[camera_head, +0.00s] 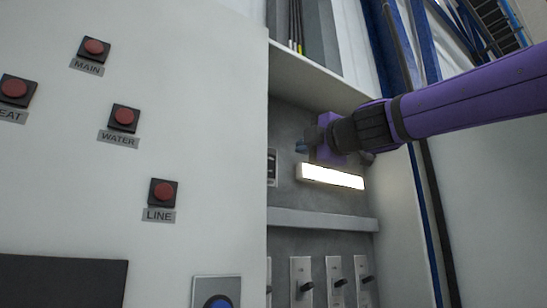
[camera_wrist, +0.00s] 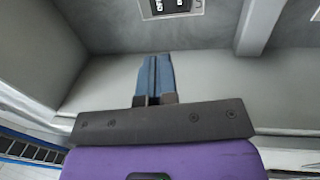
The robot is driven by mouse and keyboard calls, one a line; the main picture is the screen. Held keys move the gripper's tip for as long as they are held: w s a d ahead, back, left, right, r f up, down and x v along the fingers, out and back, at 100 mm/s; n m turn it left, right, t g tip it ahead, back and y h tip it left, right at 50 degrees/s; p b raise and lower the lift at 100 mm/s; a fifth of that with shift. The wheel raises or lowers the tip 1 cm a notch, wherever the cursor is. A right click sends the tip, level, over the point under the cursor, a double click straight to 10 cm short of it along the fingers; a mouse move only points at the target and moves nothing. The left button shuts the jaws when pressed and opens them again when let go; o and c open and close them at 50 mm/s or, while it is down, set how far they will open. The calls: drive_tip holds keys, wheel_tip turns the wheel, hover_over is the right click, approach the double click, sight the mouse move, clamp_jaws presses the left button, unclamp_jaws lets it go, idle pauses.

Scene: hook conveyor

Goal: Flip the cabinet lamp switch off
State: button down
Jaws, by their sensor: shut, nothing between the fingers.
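The cabinet lamp (camera_head: 331,177) is a white bar glowing brightly on the grey back wall inside the cabinet. A small dark switch (camera_head: 272,168) shows to its left, partly hidden by the edge of the front panel. In the wrist view the black switch (camera_wrist: 168,6) with white lettering is cut off by the top edge, so its position cannot be read. My gripper (camera_head: 300,146) is inside the cabinet, above the lamp and right of the switch. In the wrist view its blue fingers (camera_wrist: 156,62) are together, empty, and point toward the switch with a gap between.
A white front panel with red buttons, including LINE (camera_head: 163,193) and WATER (camera_head: 124,117), stands left of the opening. Below the lamp are a grey ledge (camera_head: 325,220) and several lever switches (camera_head: 338,283). The cabinet's right side wall (camera_head: 393,215) is close to my arm.

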sight(273, 156)
drive_tip(key=x, duration=1.2)
drive_tip(key=shift+w+a, duration=0.2)
drive_tip(key=shift+w, duration=0.1)
drive_tip(key=shift+d+r, duration=0.1)
